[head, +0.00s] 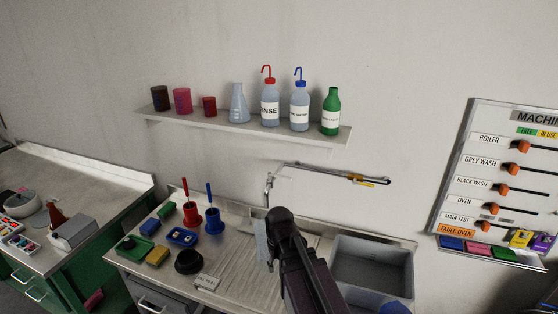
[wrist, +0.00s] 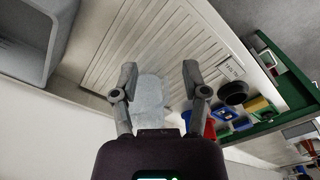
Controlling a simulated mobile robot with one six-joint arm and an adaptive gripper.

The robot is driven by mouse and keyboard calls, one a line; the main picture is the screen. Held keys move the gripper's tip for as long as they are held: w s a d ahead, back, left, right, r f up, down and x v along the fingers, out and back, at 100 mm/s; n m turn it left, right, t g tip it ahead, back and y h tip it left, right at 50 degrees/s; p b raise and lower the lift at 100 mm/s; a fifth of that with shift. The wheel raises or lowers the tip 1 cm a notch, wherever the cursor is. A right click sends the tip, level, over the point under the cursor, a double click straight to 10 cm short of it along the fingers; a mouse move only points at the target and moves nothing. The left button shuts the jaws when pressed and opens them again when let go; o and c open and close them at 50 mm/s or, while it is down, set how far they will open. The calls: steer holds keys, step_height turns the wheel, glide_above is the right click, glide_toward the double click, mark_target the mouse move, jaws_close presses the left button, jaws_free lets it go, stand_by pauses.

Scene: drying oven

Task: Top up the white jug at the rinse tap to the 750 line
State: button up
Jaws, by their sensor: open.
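A pale, whitish translucent vessel, apparently the white jug (wrist: 150,90), stands on the ribbed drainboard in the wrist view. In the head view only a pale sliver of it (head: 262,243) shows left of my arm; its level marks cannot be read. My gripper (wrist: 158,75) is open, with one finger on each side of the jug; contact cannot be told. The rinse tap (head: 325,170) rises behind the drainboard, and its long spout with a yellow tag reaches right above the grey sink (head: 372,262).
Left of the drainboard (head: 235,270) are brushes in red (head: 192,214) and blue (head: 212,218) holders, sponges and a black round dish (head: 188,262). A shelf (head: 240,127) with bottles and beakers hangs above. A machine board (head: 505,180) is at right.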

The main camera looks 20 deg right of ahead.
mark_target(280, 176)
steer(key=w+d+r+n+t+p, duration=0.1)
steer(key=w+d+r+n+p, duration=0.3)
steer(key=w+r+p, duration=0.6)
steer(key=w+d+r+n+p, duration=0.4)
steer(key=w+r+p, duration=0.7)
steer(key=w, duration=0.4)
steer(key=shift+w+r+n+t, duration=0.4)
steer(key=shift+r, duration=0.35)
steer(key=shift+f, duration=0.1)
steer(key=shift+w+f+b, duration=0.2)
steer(key=shift+f+b, duration=1)
steer(key=shift+b, duration=0.05)
steer(key=shift+w+f+b, duration=0.2)
steer(key=shift+f+b, duration=1)
steer(key=shift+w+f+b, duration=0.2)
steer(key=shift+f+b, duration=1)
steer(key=shift+b, duration=0.05)
